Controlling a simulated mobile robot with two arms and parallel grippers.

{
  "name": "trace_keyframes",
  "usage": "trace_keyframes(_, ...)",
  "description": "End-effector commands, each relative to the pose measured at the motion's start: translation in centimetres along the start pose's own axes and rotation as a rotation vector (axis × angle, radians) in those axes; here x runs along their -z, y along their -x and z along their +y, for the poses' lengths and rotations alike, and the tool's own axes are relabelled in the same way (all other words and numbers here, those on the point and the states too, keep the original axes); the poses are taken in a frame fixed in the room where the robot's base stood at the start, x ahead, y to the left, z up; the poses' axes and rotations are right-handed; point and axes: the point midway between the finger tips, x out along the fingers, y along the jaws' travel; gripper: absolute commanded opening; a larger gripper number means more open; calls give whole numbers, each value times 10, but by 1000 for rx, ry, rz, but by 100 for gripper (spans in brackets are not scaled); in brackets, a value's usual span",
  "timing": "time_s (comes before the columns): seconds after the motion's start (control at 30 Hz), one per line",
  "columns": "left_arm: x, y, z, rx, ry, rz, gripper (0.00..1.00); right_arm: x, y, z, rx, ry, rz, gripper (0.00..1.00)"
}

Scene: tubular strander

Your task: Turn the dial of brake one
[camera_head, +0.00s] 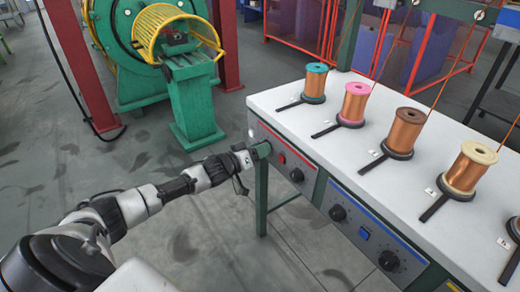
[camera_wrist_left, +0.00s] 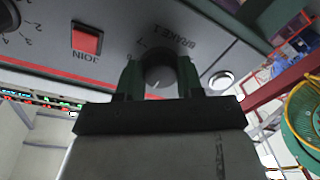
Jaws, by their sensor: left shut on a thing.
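The brake one dial (camera_wrist_left: 160,72) is a dark round knob on the grey panel. It shows in the left wrist view, beside the upside-down label "BRAKE 1". My left gripper (camera_wrist_left: 159,66) has one green-black finger on each side of the dial and is shut on it. In the head view my left gripper (camera_head: 261,150) reaches the left end of the bench's front panel. There it hides the dial. My right gripper is not in view.
A red JOIN button (camera_wrist_left: 87,38) sits beside the dial. Other black knobs (camera_head: 297,175) line the panel. The white bench top (camera_head: 290,100) carries several copper wire spools (camera_head: 355,102). A green machine with a yellow guard (camera_head: 165,35) stands behind.

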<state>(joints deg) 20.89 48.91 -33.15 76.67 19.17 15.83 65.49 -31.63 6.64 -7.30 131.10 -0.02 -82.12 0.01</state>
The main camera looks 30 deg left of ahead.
Motion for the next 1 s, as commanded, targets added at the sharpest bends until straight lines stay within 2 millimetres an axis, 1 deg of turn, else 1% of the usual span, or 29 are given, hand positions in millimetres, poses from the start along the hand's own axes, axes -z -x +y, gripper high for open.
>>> trace_keyframes(0.17, 1, 0, 0, 0, -85, 5, 13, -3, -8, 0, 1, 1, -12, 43)
trace_keyframes(0.3, 1, 0, 0, -5, -188, 10, 13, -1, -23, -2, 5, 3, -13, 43)
trace_keyframes(0.5, 0, 0, -1, -8, -351, 16, 13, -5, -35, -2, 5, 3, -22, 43)
trace_keyframes(0.8, 0, 0, -1, -15, -552, 26, 13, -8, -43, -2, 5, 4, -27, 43)
trace_keyframes(1.0, 0, 0, -2, -18, -630, 29, 13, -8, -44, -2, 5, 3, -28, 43)
